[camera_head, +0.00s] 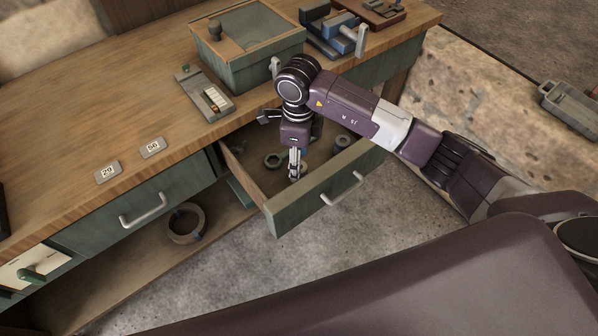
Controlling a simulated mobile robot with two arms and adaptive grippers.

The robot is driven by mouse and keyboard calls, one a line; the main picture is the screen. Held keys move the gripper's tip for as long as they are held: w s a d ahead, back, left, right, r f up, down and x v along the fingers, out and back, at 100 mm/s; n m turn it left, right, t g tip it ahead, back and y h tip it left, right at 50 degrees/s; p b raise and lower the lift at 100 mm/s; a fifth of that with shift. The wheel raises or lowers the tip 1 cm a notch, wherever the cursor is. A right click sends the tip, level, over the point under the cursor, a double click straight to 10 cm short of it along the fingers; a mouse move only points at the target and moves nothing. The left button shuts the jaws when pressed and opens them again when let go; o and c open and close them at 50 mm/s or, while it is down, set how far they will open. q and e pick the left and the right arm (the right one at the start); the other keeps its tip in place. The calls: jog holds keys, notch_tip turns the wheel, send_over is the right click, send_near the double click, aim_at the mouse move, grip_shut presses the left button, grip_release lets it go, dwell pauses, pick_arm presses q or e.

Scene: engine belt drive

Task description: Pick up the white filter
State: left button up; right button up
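My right gripper (296,175) comes in on the arm from the right and points down into an open green drawer (322,192). Its fingers look close together, but they are too small to tell whether they are shut or hold something. I cannot make out a white filter clearly; a small pale shape at the fingertips may be part of the gripper or a thing in the drawer. Part of the drawer is hidden behind my gripper and arm. My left gripper is not in view.
Above is the wooden workbench (100,120) with a green bin (250,65) and a small grey device (205,95). A ring-shaped part (186,223) sits on the lower shelf.

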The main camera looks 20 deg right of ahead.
jog(key=shift+f, duration=0.95)
notch_tip(320, 180, down, 4)
jog(key=shift+w+d+r+p, duration=0.1)
jog(key=shift+w+r+p, duration=0.1)
jog(key=shift+p, duration=0.35)
jog(key=shift+f, duration=0.25)
jog(key=c, duration=1.3)
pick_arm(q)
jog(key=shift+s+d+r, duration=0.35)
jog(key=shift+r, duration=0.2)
pick_arm(e)
jog(key=shift+c, duration=0.2)
